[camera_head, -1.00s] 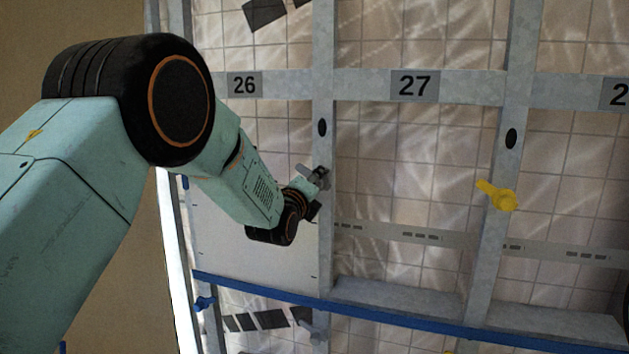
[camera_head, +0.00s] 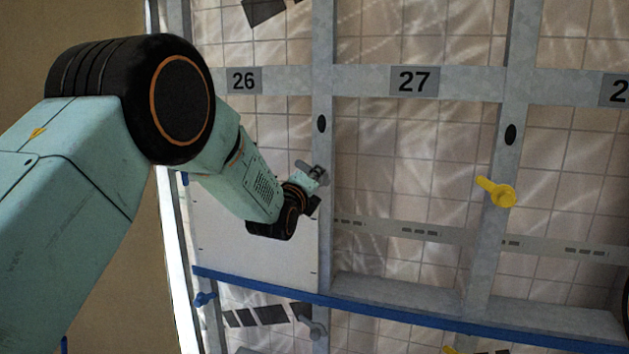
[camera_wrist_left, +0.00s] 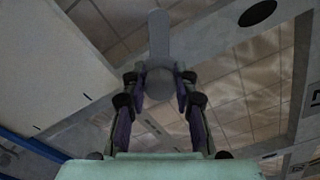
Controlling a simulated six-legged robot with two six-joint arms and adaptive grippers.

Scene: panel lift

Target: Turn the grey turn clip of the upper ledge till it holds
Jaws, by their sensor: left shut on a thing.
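The grey turn clip (camera_head: 303,166) is on the upright between bays 26 and 27, above the blue ledge (camera_head: 400,313). My left gripper (camera_head: 315,176) is at the clip, shut on it. In the left wrist view the clip's flat lever (camera_wrist_left: 158,38) points away from the gripper, and its round knob (camera_wrist_left: 160,82) sits between the two fingers of my left gripper (camera_wrist_left: 160,88). A white panel (camera_head: 245,240) stands in bay 26 behind my arm, its lower edge at the blue ledge. The gripper partly hides the clip in the head view. My right gripper is out of view.
A yellow clip (camera_head: 497,192) is on the upright to the right. A blue clip (camera_head: 204,299) and another grey clip (camera_head: 313,327) are below the blue ledge. Bay 27 (camera_head: 410,170) shows open, with a tiled wall behind it.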

